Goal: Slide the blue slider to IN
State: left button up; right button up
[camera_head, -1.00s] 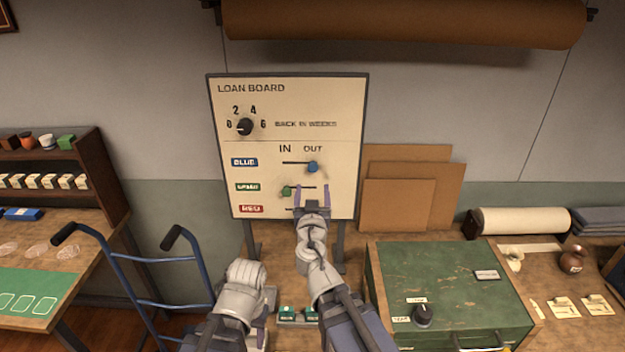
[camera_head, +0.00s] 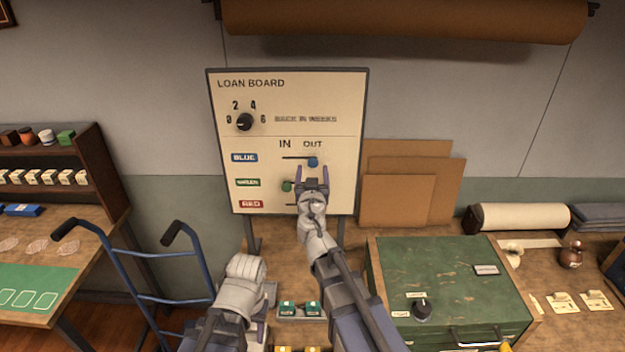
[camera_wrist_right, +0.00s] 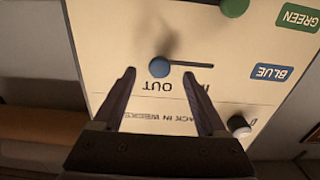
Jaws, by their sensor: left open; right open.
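The green slider (camera_head: 287,186) is at the left of its track, just below. The red slider is hidden behind my right gripper. A dial (camera_head: 244,122) is above. A green chest (camera_head: 450,280) stands at the right, a blue hand truck (camera_head: 150,260) at the left.

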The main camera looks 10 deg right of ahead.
aim_at(313, 164)
jog(key=w, duration=0.4)
jog(key=shift+d, duration=0.35)
jog(key=shift+s, duration=0.15)
jog(key=shift+c, duration=0.2)
jog(key=c, duration=0.9)
